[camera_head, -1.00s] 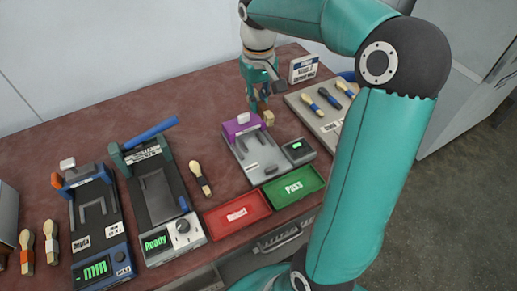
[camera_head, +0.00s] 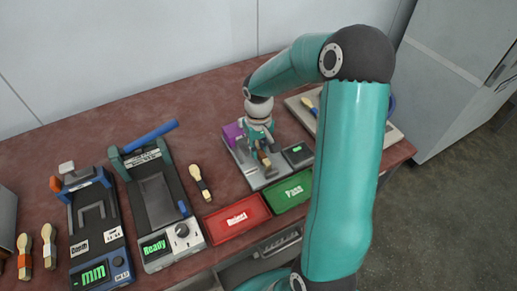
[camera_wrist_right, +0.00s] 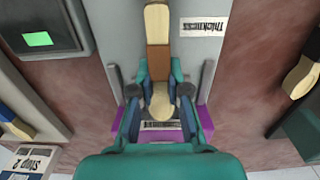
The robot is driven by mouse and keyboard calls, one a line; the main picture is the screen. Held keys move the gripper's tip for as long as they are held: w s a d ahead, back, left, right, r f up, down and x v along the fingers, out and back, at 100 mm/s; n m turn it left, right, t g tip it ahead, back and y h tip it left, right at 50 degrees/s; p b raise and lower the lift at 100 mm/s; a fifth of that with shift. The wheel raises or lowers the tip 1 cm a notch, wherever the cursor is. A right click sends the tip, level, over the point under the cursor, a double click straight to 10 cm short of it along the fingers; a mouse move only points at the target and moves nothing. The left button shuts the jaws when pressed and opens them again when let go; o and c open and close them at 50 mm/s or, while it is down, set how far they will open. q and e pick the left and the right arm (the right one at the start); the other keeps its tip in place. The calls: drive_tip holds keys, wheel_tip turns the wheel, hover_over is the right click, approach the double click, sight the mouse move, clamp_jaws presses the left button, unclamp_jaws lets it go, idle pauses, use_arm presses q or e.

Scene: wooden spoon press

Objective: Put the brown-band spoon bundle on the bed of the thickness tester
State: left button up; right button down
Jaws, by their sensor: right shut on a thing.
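The brown-band spoon bundle (camera_wrist_right: 158,60) is between the fingers of my right gripper (camera_wrist_right: 159,76) in the right wrist view. My right gripper (camera_head: 262,152) is shut on it, over the thickness tester (camera_head: 245,167). The tester has a grey bed, a purple end (camera_wrist_right: 205,122) and a "Thickness" label (camera_wrist_right: 203,27). The bundle lies lengthwise along the bed in the wrist view, its lower end close to the purple end. I cannot tell whether it touches the bed. In the head view my gripper hides much of the tester and bundle. My left gripper is not in view.
A red Reject tray (camera_head: 237,219) and a green Pass tray (camera_head: 295,190) lie in front of the tester. The depth gauge (camera_head: 97,220) stands further left. A board (camera_head: 300,106) is behind right.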

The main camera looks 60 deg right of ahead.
sight(259, 149)
drive_tip(key=shift+f, duration=0.2)
drive_tip(key=c, duration=1.2)
unclamp_jaws()
drive_tip(key=shift+o, duration=0.2)
wheel_tip(259, 149, up, 12)
drive_tip(key=shift+r, duration=0.15)
